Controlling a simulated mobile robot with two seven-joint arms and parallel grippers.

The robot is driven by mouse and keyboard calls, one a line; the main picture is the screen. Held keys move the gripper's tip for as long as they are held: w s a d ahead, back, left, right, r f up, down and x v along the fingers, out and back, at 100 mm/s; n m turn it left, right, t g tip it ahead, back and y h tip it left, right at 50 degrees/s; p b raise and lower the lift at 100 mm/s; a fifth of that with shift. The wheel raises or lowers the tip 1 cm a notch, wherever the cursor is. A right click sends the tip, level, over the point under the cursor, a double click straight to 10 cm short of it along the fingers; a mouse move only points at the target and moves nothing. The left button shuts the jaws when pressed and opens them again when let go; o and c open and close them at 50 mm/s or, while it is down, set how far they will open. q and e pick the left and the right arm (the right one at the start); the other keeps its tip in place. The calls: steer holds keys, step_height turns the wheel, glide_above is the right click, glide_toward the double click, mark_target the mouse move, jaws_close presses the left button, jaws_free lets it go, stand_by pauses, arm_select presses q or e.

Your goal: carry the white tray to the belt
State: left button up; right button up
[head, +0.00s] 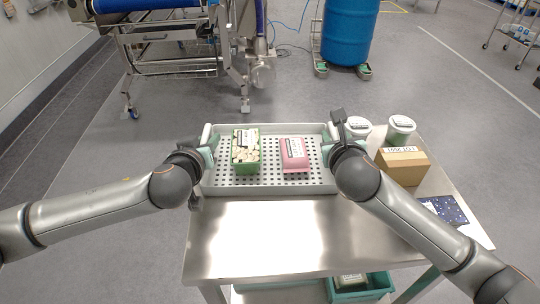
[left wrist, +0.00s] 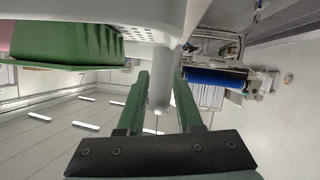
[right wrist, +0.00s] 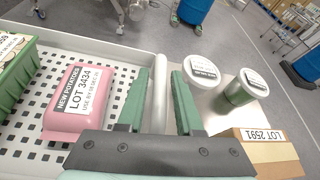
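The white tray (head: 270,187), with a perforated floor, is level at the far side of the steel table (head: 262,240); I cannot tell if it touches the tabletop. A green tub (head: 245,152) and a pink tub (head: 295,154) sit inside it. My left gripper (head: 208,150) is shut on the tray's left rim; this rim lies between the fingers in the left wrist view (left wrist: 160,95). My right gripper (head: 332,146) is shut on the right rim, between its fingers in the right wrist view (right wrist: 160,90). The blue belt (head: 150,5) is at the back left.
Two lidded tubs (head: 400,128) (head: 358,127) and a cardboard box (head: 402,165) stand right of the tray, with a dark blue sheet (head: 444,209) nearby. A green crate (head: 360,287) is below the table. A blue drum (head: 347,30) stands behind. Open floor lies between table and conveyor.

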arm_select(q)
jaws_close()
arm_select(e)
jaws_close()
stand_by(0.7)
steer(key=shift+r, duration=0.1)
